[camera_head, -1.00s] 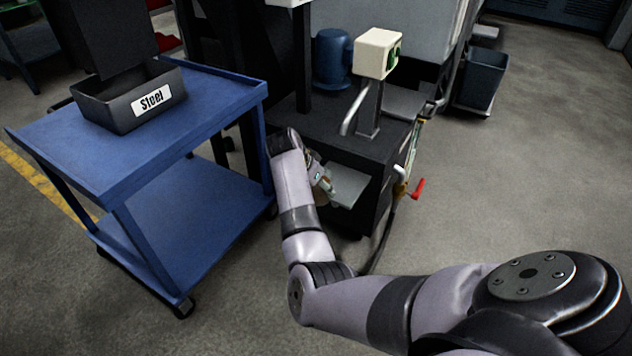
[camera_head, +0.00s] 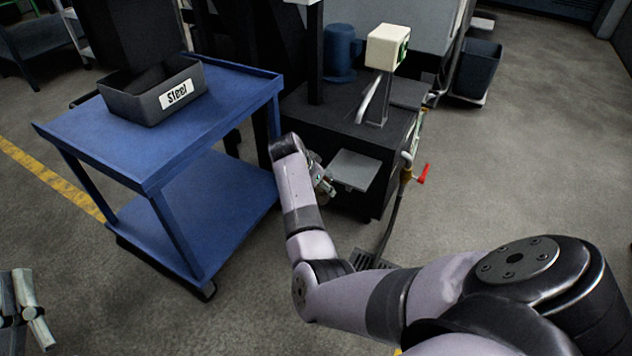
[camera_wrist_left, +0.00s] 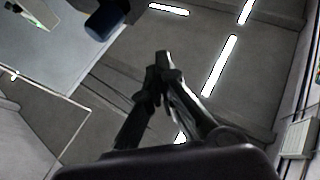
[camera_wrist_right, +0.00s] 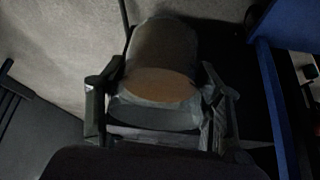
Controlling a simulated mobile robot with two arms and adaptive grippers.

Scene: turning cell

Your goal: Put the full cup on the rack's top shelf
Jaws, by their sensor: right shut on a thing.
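My right arm reaches across the head view to its gripper (camera_head: 322,182), partly hidden behind the forearm beside the black machine base. In the right wrist view the right gripper (camera_wrist_right: 160,108) has its fingers on both sides of a grey rounded thing, seemingly the cup (camera_wrist_right: 160,50). A brownish oval shows on it; I cannot tell if this is its contents. In the left wrist view my left gripper (camera_wrist_left: 162,62) has its fingertips together, with nothing visible between them, against ceiling lights. I cannot clearly make out the rack in any view.
A blue two-tier cart (camera_head: 226,115) carries a dark bin (camera_head: 130,108) labelled "Steel". Right of it stands a black machine base (camera_head: 345,135) with a grey plate (camera_head: 355,170) and a red-handled valve (camera_head: 422,174). A dark waste bin (camera_head: 478,75) stands behind. Floor at the right is clear.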

